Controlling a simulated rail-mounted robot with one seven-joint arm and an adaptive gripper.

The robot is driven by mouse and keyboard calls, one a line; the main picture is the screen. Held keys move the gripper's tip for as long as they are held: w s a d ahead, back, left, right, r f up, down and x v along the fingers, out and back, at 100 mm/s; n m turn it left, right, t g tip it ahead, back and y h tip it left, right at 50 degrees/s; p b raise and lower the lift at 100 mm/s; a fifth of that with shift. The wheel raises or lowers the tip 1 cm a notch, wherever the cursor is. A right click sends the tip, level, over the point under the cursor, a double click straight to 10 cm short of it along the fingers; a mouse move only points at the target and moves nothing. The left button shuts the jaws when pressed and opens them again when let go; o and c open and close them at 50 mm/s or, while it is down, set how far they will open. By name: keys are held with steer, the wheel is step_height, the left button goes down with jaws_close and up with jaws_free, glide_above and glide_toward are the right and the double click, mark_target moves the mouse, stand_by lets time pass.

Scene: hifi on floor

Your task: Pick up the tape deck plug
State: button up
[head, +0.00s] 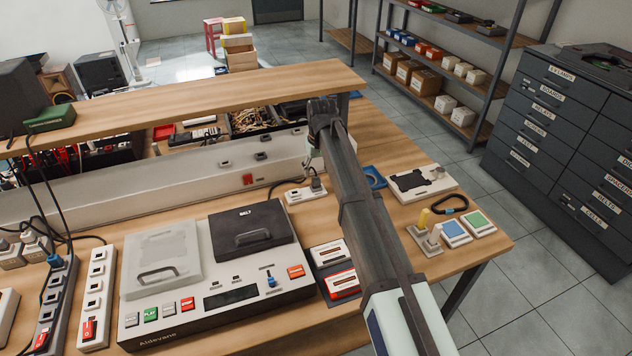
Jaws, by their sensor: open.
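The tape deck (222,303) is a pale unit with a clear lid on the left and a dark lid on the right, on the wooden bench. A black cable (284,183) runs from behind it to a small grey plug (316,184), which sits in a white socket block (301,196) just behind the deck's right corner. My arm reaches up the middle of the head view, right beside the plug.
Two cassettes (341,283) lie right of the deck. A long pale trunking (205,178) and a raised shelf (200,105) stand behind.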

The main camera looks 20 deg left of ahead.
mark_target(316, 178)
steer(key=shift+w+a+f+p, duration=0.15)
steer(key=shift+f+p, duration=0.35)
steer(key=shift+f, duration=0.9)
steer(key=shift+a+f+p, duration=0.1)
steer(key=shift+f+p, duration=0.4)
steer(key=shift+f, duration=0.85)
jaws_close()
